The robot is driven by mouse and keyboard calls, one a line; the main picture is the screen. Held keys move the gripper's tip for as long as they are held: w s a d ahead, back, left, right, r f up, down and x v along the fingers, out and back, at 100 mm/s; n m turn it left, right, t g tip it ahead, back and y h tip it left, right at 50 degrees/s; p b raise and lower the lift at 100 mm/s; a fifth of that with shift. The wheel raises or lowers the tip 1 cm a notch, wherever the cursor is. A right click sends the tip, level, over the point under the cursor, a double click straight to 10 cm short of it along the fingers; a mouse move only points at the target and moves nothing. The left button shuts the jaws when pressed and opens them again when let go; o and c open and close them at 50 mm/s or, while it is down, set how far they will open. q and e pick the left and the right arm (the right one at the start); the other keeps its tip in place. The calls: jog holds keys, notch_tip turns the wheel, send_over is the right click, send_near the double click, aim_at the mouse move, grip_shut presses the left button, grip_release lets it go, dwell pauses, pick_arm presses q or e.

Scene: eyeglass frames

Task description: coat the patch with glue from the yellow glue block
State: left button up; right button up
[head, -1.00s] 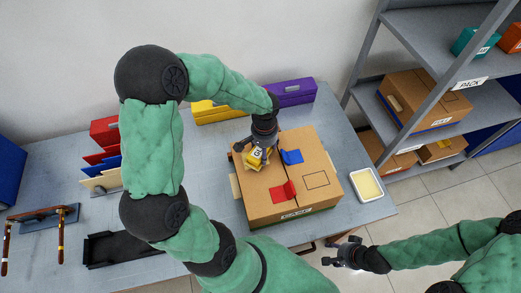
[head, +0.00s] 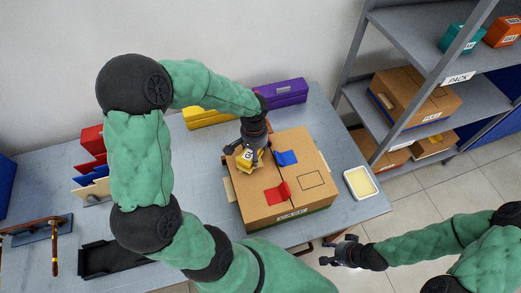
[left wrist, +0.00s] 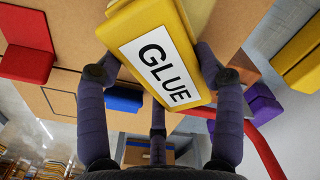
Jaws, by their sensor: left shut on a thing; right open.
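The yellow glue block (head: 244,163) has a white GLUE label, which reads clearly in the left wrist view (left wrist: 160,62). My left gripper (head: 250,154) is shut on it, with a finger on each side (left wrist: 155,75). The block is over the back left part of the cardboard box top (head: 262,208); I cannot tell whether it touches the surface. A thin square outline (head: 312,180) is drawn on the box's right part. I cannot tell whether that is the patch or whether the patch is under the block. My right gripper (head: 338,250) is open and empty, off the table's front edge.
A red piece (head: 277,193) and a blue piece (head: 287,158) are on the box top. A white tray with pale yellow filling (head: 360,183) is right of the box. Purple (head: 282,93) and yellow (head: 207,117) cases stand behind. A grey shelf (head: 420,120) stands at right.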

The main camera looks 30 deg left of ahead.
pick_arm(q)
jog(key=shift+s+a, duration=0.2)
jog(key=shift+s, duration=0.2)
jog(key=shift+r, duration=0.15)
jog(key=shift+r+p, duration=2.2)
jog(key=shift+r, duration=0.65)
jog(key=shift+r+p, duration=1.1)
jog(key=shift+r, duration=0.45)
